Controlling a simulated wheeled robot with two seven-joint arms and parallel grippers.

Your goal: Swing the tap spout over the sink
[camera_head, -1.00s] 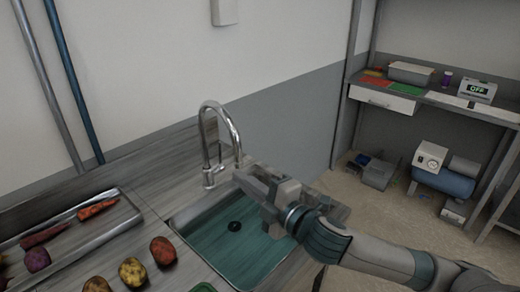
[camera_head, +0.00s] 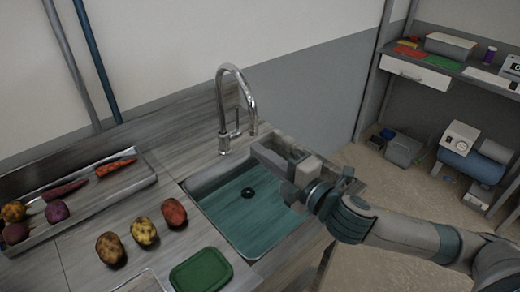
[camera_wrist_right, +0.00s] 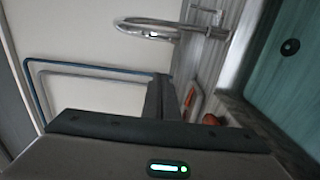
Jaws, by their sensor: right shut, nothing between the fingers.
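The chrome gooseneck tap (camera_head: 220,108) stands behind the sink, its spout arching to the right in the head view. The spout's end hangs near the sink's back right corner; I cannot tell whether it is over the basin. The sink (camera_head: 228,208) is a teal basin with a dark drain. In the right wrist view, the tap (camera_wrist_right: 148,29) is above the shut fingers and the sink (camera_wrist_right: 285,85) is at right. My left gripper is not in view.
A metal tray (camera_head: 100,198) with carrots and other vegetables lies at left. Several potatoes, including a yellow one (camera_head: 144,231), and a green board (camera_head: 201,271) lie in front on the counter. A shelf (camera_head: 455,70) stands at the far right. The wall is close behind the tap.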

